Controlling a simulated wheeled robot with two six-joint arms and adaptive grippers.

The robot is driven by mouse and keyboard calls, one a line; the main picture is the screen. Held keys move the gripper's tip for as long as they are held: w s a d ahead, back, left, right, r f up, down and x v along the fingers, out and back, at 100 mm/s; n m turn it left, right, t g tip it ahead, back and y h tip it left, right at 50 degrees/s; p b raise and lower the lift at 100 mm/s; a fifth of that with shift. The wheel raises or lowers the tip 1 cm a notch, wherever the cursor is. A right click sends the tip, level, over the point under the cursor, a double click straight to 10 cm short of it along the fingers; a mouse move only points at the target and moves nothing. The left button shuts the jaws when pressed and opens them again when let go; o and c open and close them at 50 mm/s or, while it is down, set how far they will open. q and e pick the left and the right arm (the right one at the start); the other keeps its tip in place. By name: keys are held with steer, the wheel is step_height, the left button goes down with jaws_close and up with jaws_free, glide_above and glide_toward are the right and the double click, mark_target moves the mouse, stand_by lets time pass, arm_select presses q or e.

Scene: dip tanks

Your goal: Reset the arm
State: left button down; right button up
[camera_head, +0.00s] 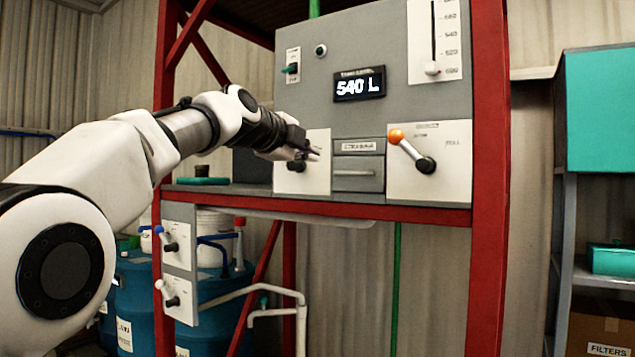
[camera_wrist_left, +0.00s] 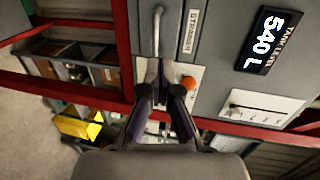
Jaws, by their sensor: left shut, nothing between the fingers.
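My left arm reaches in from the left in the head view, and my left gripper (camera_head: 312,152) is in front of the grey control panel (camera_head: 400,45), by a white plate with a dark knob (camera_head: 297,166). The gripper is shut with nothing held. In the left wrist view the fingers of the gripper (camera_wrist_left: 163,92) point at the panel, with the orange-tipped lever (camera_head: 397,136) behind them; its orange ball (camera_wrist_left: 188,83) shows beside the right finger. I cannot tell whether the gripper touches the plate. The display (camera_head: 359,84) reads 540 L. My right gripper is in neither view.
A drawer with a bar handle (camera_head: 357,173) sits between the knob plate and the lever plate. Red posts (camera_head: 489,180) frame the panel. Below are two small lever plates (camera_head: 178,245) and blue drums (camera_head: 138,300). A shelf with a teal box (camera_head: 610,260) stands right.

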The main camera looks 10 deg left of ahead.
arm_select(q)
steer(key=w+f+n+g+y+b, duration=0.1)
steer(key=w+f+g, duration=0.25)
steer(key=f, duration=1.25)
steer(key=w+f+g, duration=0.2)
steer(key=w+f, duration=0.3)
steer(key=f, duration=1.1)
steer(key=s+a+f+n+g+y, duration=0.15)
steer(key=s+f, duration=0.25)
steer(key=f, duration=0.8)
steer(key=s+f+n+g, duration=0.1)
steer(key=s+f+g, duration=0.2)
steer(key=f, duration=0.9)
steer(key=s+a+f+n+g+y, duration=0.15)
steer(key=s+f, duration=0.25)
steer(key=f, duration=0.8)
steer(key=s+a+f+n+g, duration=0.3)
steer(key=s+f+n+g, duration=0.1)
steer(key=s+f, duration=1.7)
steer(key=s+r+n+y, duration=0.1)
steer(key=s+r+n, duration=0.1)
steer(key=s+n, duration=1.1)
steer(key=s, duration=0.9)
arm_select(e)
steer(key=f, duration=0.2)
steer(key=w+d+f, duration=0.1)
